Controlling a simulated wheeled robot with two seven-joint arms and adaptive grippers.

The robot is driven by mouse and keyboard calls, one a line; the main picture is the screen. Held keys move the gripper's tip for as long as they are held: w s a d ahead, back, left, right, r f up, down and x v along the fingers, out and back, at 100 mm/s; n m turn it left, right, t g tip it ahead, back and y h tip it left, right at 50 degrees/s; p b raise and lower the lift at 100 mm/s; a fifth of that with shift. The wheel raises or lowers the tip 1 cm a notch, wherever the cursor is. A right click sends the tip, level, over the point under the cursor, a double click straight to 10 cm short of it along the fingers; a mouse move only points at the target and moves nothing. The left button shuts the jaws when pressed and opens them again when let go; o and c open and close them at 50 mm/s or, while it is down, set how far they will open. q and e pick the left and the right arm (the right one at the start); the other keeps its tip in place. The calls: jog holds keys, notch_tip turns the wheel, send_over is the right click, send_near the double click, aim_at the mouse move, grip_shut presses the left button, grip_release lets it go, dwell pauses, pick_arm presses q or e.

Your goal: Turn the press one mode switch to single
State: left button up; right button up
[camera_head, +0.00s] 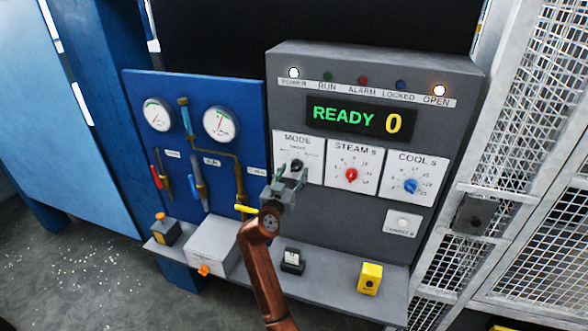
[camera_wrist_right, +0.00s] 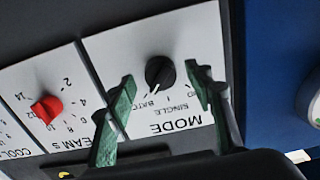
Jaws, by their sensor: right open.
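The mode switch is a black knob (camera_wrist_right: 159,72) on the white MODE label plate (camera_wrist_right: 110,52), which appears upside down in the right wrist view. A small white mark on the knob's lower side seems to point toward the BATCH word; SINGLE is printed beside it. My right gripper (camera_wrist_right: 160,76) is open, its two green fingers on either side of the knob with gaps showing. In the head view, the right gripper (camera_head: 290,178) is in front of the MODE plate (camera_head: 311,150) and partly covers it. My left gripper is not in view.
The red STEAM knob (camera_head: 351,175) and blue COOL knob (camera_head: 410,186) are to the right. The display (camera_head: 358,118) reads READY 0. A blue gauge board (camera_head: 145,95) with pipes and levers stands left. A shelf below holds a yellow box (camera_head: 370,278).

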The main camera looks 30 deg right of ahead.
jog(key=shift+w+d, duration=0.45)
jog(key=shift+d, duration=0.05)
jog(key=shift+c, duration=0.7)
